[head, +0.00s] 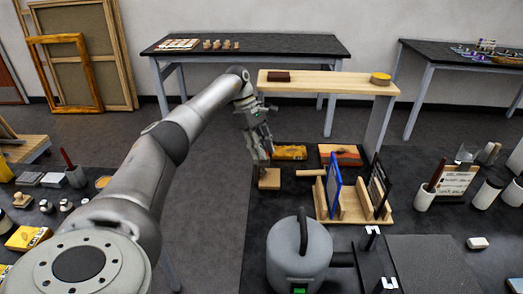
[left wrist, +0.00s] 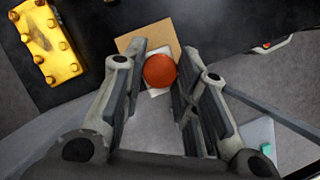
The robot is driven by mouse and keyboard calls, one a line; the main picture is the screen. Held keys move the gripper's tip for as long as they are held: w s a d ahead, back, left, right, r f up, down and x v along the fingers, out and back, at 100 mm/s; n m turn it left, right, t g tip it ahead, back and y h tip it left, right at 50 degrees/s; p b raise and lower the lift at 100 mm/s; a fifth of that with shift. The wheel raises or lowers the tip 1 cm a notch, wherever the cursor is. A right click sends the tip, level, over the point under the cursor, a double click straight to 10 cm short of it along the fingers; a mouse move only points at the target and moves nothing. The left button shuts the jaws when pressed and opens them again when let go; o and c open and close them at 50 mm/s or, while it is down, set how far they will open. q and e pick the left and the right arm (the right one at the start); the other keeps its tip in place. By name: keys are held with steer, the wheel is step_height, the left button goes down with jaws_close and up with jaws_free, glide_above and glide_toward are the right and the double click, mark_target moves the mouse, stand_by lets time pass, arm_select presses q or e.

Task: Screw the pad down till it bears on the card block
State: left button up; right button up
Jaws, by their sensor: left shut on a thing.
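My left gripper (head: 262,157) reaches down at the near table's left edge, over a small tan wooden block (head: 269,180). In the left wrist view its fingers (left wrist: 160,78) are shut on a round orange-red knob (left wrist: 160,69), one finger on each side. Below the knob lies a tan board (left wrist: 133,42), with a small whitish piece (left wrist: 159,93) partly showing under the knob. The knob is hidden by the gripper in the head view. I cannot make out the pad or the card block, nor any gap between them. My right gripper is not in view.
A yellow gilt piece (head: 290,153) lies just right of the gripper; it also shows in the left wrist view (left wrist: 43,40). A wooden rack (head: 349,208) with upright panels and a grey lidded canister (head: 300,258) stand nearer. A raised wooden shelf (head: 330,84) spans behind.

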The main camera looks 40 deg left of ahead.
arm_select(q)
steer(key=shift+m, duration=0.3)
steer(key=o, duration=1)
steer(key=shift+r, duration=0.1)
steer(key=shift+v, duration=3.6)
steer(key=shift+w, duration=0.1)
